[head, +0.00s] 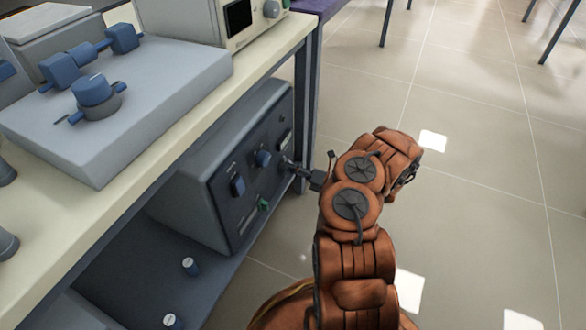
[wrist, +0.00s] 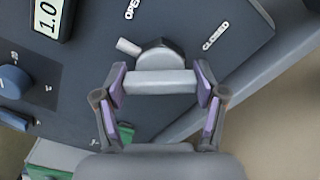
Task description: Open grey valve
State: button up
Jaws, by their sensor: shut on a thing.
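The grey valve (wrist: 160,82) is on the dark front panel of the grey furnace (head: 216,170) under the bench. In the wrist view it is a pale grey crossbar on a round hub, with a small tab at its upper left. The printed words OPEN (wrist: 131,9) and CLOSED (wrist: 215,36) are above it, to the left and right. My gripper (wrist: 161,86) has a purple-padded finger at each end of the crossbar and is shut on it. In the head view my gripper (head: 292,165) reaches the panel's right part and hides the valve.
The same panel carries a blue knob (head: 262,158), a blue switch (head: 238,186) and a green switch (head: 263,205). The bench top (head: 140,165) overhangs the furnace, and a bench leg (head: 304,110) stands close to my gripper.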

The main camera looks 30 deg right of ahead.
jog(key=m, duration=0.7)
jog(key=shift+a+f, duration=0.1)
dwell(0.6)
jog(key=o, duration=1.2)
jog(key=shift+c, duration=0.2)
jog(key=v, duration=1.2)
